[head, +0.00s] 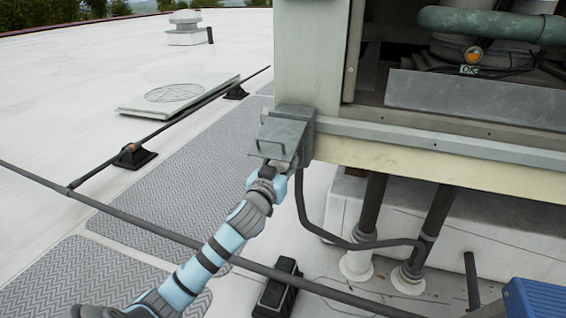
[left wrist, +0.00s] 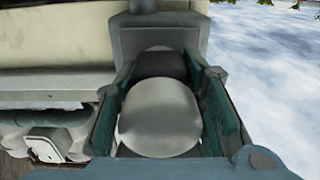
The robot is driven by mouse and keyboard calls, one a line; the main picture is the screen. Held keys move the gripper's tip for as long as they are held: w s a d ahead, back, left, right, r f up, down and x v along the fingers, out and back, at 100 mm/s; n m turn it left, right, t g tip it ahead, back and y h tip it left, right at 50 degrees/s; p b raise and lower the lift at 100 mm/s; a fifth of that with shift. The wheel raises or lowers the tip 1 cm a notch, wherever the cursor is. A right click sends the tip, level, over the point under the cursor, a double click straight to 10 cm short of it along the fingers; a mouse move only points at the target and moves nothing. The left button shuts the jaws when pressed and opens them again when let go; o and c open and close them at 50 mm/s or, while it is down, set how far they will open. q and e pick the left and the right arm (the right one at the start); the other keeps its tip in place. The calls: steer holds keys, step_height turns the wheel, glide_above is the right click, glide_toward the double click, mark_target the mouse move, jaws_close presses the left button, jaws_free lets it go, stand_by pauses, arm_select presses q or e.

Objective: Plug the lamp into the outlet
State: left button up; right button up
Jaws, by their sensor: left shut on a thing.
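The outlet is a grey box with a lifted flap (head: 279,136) on the lower corner of the large metal cooler. My left gripper (head: 272,172) is right under the flap, at the front of the box. In the left wrist view its teal fingers (left wrist: 165,85) are shut on a pale, rounded plug body (left wrist: 160,115). A dark part of the plug lies beyond it, toward the grey outlet box (left wrist: 155,40). The plug's front end is hidden, so I cannot tell whether it is inserted. I cannot identify the lamp with certainty. My right gripper is not in view.
A dark cable (head: 304,210) hangs from the box and bends right toward vertical pipes (head: 370,210). A long dark rail (head: 130,211) crosses in front, low over the roof. Grey ribbed mats (head: 160,210) and open white roof lie left.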

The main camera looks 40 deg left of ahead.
arm_select(q)
steer(key=shift+w+a, duration=0.2)
steer(key=shift+w, duration=0.3)
steer(key=o, duration=1.2)
steer(key=shift+c, duration=0.2)
steer(key=v, duration=1.2)
